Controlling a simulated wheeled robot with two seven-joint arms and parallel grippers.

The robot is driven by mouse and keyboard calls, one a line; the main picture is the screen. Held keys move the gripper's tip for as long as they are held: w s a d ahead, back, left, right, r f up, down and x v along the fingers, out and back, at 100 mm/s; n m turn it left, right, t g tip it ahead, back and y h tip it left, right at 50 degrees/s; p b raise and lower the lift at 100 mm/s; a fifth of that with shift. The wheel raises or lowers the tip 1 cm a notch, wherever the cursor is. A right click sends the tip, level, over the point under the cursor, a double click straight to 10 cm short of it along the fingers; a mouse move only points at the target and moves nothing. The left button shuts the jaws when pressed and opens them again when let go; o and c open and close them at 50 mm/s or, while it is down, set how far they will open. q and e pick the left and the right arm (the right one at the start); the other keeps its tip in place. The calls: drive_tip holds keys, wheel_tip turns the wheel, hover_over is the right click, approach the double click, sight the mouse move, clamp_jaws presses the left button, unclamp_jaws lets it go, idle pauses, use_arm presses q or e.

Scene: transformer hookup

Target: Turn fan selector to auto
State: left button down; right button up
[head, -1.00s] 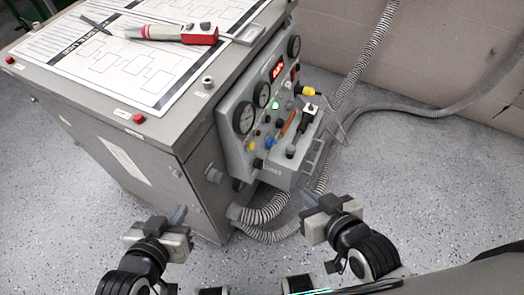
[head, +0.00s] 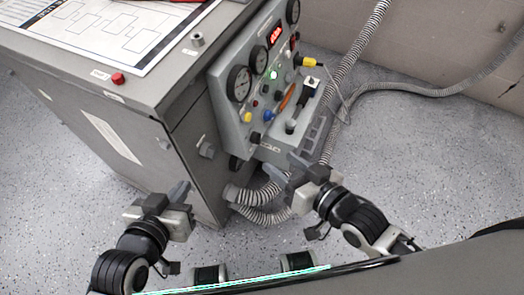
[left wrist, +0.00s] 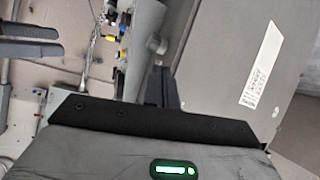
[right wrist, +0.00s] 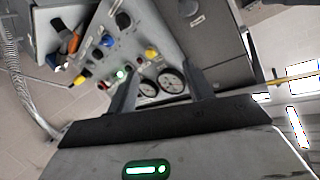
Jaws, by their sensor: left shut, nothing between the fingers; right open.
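The grey control panel (head: 250,95) on the cabinet's front carries gauges, a red display, a green light and several small knobs and buttons. I cannot tell which one is the fan selector; no label is readable. A dark round knob (head: 207,150) sits on the cabinet side, left of the panel. My left gripper (head: 182,190) is shut and empty, below that knob and apart from it. Its closed fingers show in the left wrist view (left wrist: 160,88). My right gripper (head: 288,170) is open and empty, below the panel's shelf. Its spread fingers (right wrist: 162,90) point towards the panel.
Grey ribbed hoses (head: 265,205) run from the cabinet's lower front, between and behind my grippers. An orange-handled tool (head: 285,98) and a black-handled tool (head: 300,108) are at the panel's shelf. A printed sheet (head: 110,30) lies on the cabinet top. The speckled floor is clear at left.

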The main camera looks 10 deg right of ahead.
wheel_tip(320, 180, down, 9)
drive_tip(key=w+d+y+b, duration=0.1)
drive_tip(key=y+b, duration=0.2)
drive_tip(key=b, duration=0.3)
drive_tip(key=m+y+b, duration=0.2)
drive_tip(key=b, duration=0.5)
approach(260, 141)
drive_tip(key=b+x, duration=0.3)
drive_tip(key=x, duration=0.6)
drive_tip(key=shift+w+f, duration=0.1)
drive_tip(key=shift+f, duration=0.05)
use_arm(q)
drive_tip(key=w+d+f+t+h, duration=0.1)
drive_tip(key=d+f+t+h, duration=0.1)
drive_tip(key=f, duration=0.5)
drive_tip(key=d+h, duration=0.1)
drive_tip(key=d, duration=0.1)
drive_tip(key=shift+d+h, duration=0.3)
drive_tip(key=shift+w, duration=0.1)
use_arm(e)
drive_tip(key=c, duration=1)
